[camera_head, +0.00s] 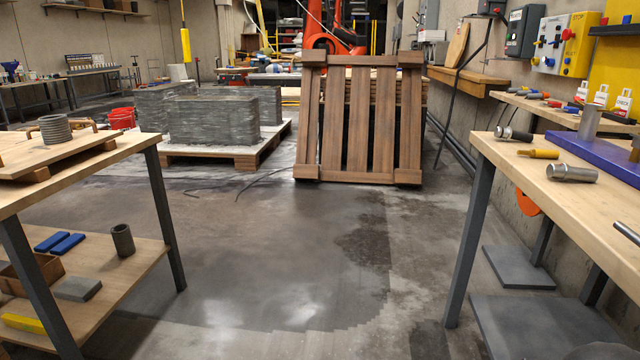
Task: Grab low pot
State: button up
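A ribbed grey round pot (54,130) stands upright on a wooden board (20,160) on the left table, with copper-coloured loop shapes around it. A smaller dark grey cylindrical pot (123,241) stands upright on the lower shelf of the same table, near its right end. I cannot tell for sure which of the two is the low pot. My gripper is not in view, so its state and its distance from either pot do not show.
The left table (136,152) has dark metal legs. Blue blocks (60,243), a grey block (78,289) and a brown box (45,268) share its lower shelf. A right workbench (530,175) holds tools. Open floor (270,260) lies between, with a leaning pallet (358,120) behind.

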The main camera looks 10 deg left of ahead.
aim_at(55, 129)
jog(key=u, duration=0.4)
jog(key=i, duration=1.75)
jog(key=u, duration=1.7)
jog(key=i, duration=1.15)
jog(key=u, duration=1.05)
